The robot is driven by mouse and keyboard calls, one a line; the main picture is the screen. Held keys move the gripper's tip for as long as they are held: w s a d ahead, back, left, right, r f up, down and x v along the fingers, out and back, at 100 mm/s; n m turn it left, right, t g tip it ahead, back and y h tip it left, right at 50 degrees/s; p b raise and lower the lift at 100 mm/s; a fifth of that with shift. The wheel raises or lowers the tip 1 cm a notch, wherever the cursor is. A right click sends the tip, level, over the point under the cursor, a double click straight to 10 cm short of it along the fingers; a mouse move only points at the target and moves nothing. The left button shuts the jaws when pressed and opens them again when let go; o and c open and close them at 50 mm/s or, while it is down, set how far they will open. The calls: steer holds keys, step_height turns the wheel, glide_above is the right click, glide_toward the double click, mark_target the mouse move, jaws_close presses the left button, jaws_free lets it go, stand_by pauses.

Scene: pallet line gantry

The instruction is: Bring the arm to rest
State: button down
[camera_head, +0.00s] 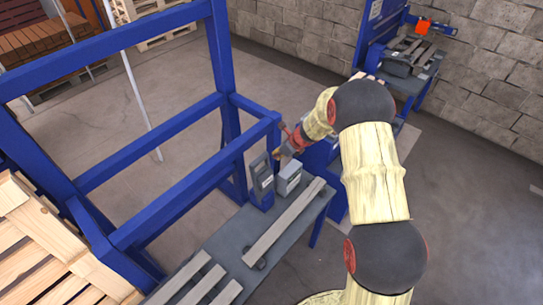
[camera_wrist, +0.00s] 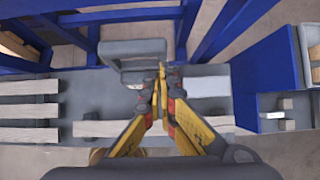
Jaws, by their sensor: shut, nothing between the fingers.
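My arm (camera_head: 375,170), cream with dark joints, is bent and reaches out over the grey bench. My gripper (camera_head: 281,153) is at the far end of the bench, above a grey box (camera_head: 289,177) and a blue-grey upright piece (camera_head: 262,180). In the wrist view my gripper (camera_wrist: 160,76) has its yellow and red fingers together at the tips, with nothing between them. A grey handle-like frame (camera_wrist: 132,48) lies just left of and beyond the fingertips. I cannot tell how high the tips are above the bench.
Wooden slats (camera_head: 284,221) lie on the grey bench (camera_head: 235,235). Blue gantry beams (camera_head: 150,130) stand close on the left. A wooden pallet stack (camera_head: 45,240) is at the lower left. A second blue station (camera_head: 385,55) stands behind. Open floor (camera_head: 470,220) is at the right.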

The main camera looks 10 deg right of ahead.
steer(key=shift+w+a+r, duration=1.4)
steer(key=shift+w+r, duration=0.75)
steer(key=shift+r, duration=2.05)
steer(key=s+f+n+h+b, duration=0.2)
steer(key=s+n+b, duration=1.2)
steer(key=s, duration=1)
steer(key=s+d+f+n+h+b, duration=0.1)
steer(key=s+f+n+b, duration=0.1)
steer(key=s+n+b, duration=1.2)
steer(key=s+b, duration=0.1)
steer(key=s, duration=0.8)
steer(key=shift+s+d+f+n+h, duration=0.25)
steer(key=shift+s+n+h, duration=0.15)
